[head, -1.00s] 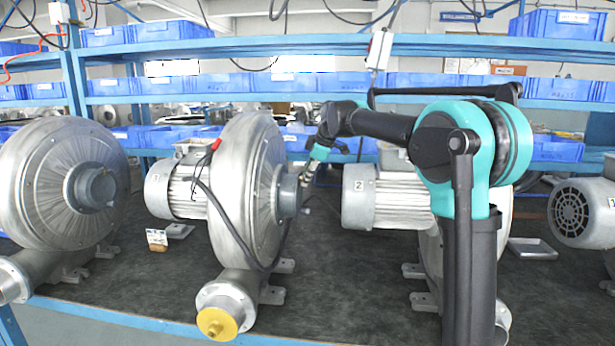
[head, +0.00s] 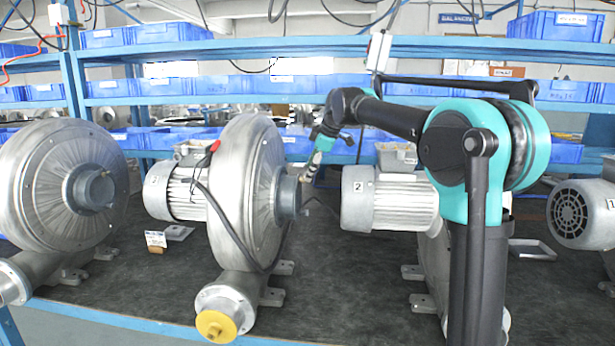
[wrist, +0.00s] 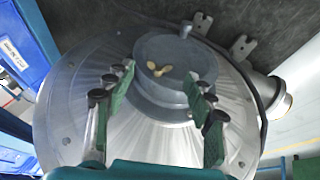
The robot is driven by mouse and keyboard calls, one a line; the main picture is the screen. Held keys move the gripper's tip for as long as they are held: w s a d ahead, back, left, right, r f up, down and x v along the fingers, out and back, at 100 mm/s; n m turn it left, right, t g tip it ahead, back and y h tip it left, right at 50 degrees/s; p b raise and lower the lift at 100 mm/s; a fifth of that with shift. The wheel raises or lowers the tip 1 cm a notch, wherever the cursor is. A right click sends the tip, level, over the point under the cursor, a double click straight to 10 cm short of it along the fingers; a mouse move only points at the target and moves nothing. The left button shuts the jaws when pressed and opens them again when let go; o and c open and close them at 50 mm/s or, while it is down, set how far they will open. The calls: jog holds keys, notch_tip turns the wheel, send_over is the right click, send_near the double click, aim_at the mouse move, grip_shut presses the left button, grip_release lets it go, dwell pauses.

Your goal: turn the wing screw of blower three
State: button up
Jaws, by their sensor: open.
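Blower three (head: 243,190) is the silver blower left of centre in the head view, with a motor marked 3 and a grey round hub (head: 287,198) on its right side. In the wrist view the hub (wrist: 175,55) faces me, with a small brass-coloured wing screw (wrist: 157,70) on its face. My gripper (head: 307,176) is beside the hub in the head view. In the wrist view my gripper (wrist: 160,80) is open, its green-padded fingers on either side of the screw, with nothing between them. I cannot tell how far the fingertips are from the hub face.
Blower two (head: 385,200) stands close on the right, behind my arm. Another blower (head: 60,185) stands at the left and another motor (head: 580,212) at the right edge. A black cable (head: 228,228) runs over blower three. Blue bins (head: 140,32) line the shelves behind.

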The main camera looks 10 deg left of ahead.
jog(key=v, duration=0.7)
jog(key=shift+r, duration=0.35)
jog(key=shift+s+d, duration=0.1)
jog(key=shift+s, duration=0.05)
